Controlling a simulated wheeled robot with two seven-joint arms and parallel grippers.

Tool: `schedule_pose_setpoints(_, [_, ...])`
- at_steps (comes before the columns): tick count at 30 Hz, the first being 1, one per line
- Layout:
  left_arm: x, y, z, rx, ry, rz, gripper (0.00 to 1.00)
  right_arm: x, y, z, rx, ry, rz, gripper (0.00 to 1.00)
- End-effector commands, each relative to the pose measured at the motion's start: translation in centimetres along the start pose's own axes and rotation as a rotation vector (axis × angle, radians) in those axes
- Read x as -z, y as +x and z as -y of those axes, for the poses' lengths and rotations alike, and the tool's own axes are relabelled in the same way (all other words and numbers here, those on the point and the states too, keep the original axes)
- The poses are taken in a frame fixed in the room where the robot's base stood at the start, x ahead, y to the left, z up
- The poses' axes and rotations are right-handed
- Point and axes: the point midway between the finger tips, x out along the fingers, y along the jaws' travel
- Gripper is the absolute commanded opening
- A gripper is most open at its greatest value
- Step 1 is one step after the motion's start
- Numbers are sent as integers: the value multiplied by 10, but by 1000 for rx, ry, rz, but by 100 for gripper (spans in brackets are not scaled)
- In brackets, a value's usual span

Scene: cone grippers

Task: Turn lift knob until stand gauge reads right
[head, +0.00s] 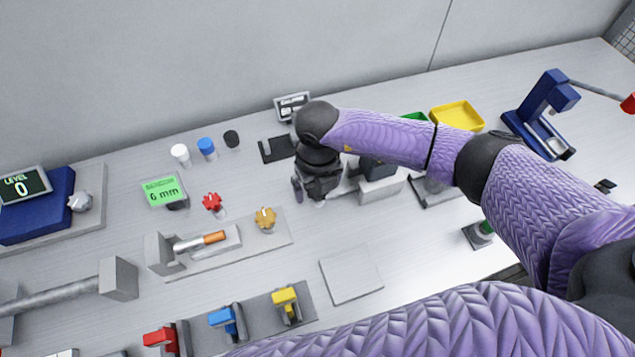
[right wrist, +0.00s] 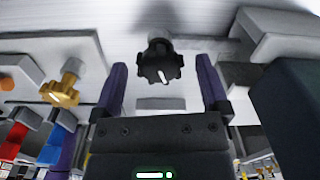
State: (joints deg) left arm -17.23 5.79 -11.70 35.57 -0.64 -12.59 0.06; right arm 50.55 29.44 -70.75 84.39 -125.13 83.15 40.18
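A black lobed knob (right wrist: 160,65) with a white mark shows in the right wrist view. My right gripper (right wrist: 160,88) is open there, with one purple finger on each side of the knob and a visible gap to both. In the head view my right gripper (head: 312,192) points down near a grey block (head: 382,187) with a dark blue part on top; the arm hides the black knob. A small framed gauge (head: 291,104) stands at the back, partly covered by my arm; I cannot read it. A green sign (head: 164,191) reads "6 mm". My left gripper is out of view.
A gold knob (head: 265,218) and a red knob (head: 212,202) stand to the left of the gripper. Coloured clips (head: 224,318) line the front. A yellow tray (head: 457,115) and a blue stand (head: 540,110) are at the right. A pale plate (head: 351,277) lies in front.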

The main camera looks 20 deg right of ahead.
Motion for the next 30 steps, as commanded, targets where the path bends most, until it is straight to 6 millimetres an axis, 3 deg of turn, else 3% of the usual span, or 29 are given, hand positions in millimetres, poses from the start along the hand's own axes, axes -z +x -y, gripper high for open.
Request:
schedule_pose_setpoints(1, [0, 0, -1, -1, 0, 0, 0, 0, 0, 0, 0, 0, 0, 83])
schedule_pose_setpoints(12, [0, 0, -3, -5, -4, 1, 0, 0, 0, 0, 0, 0, 0, 5])
schedule_pose_setpoints(13, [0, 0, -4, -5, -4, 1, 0, 0, 0, 0, 0, 0, 0, 2])
schedule_pose_setpoints(22, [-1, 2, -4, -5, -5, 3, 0, 0, 0, 0, 0, -50, 0, 2])
schedule_pose_setpoints(30, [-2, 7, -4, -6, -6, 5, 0, 0, 1, 1, 0, -239, 1, 2])
